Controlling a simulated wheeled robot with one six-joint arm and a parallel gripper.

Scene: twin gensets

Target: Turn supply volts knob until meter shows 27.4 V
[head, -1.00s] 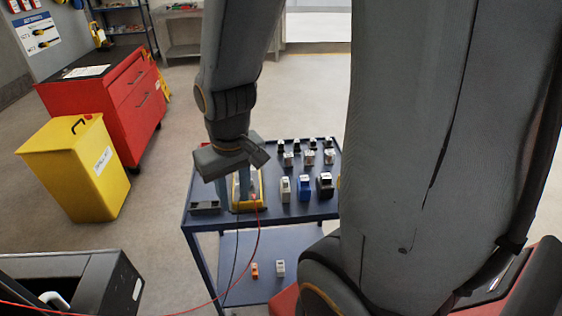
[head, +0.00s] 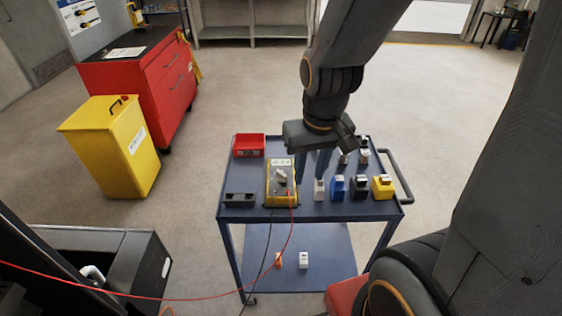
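A yellow-edged meter (head: 268,192) lies on the top of a blue cart, with a pale knob-like part (head: 281,178) on its grey face. A red lead and a dark lead run from its lower end. Its reading is too small to make out. I cannot pick out a supply volts knob by its label. My gripper (head: 311,178) points down over the cart, just right of the meter. Its two fingers stand apart with nothing visible between them. It hides some small blocks behind it, and I cannot tell its height above the cart.
The blue cart (head: 335,211) carries a red bin (head: 249,146), a dark tray-like block (head: 239,200) and several small coloured blocks, including a yellow one (head: 383,187). A yellow bin (head: 107,150) and red cabinet (head: 148,85) stand left. Floor right of the cart is clear.

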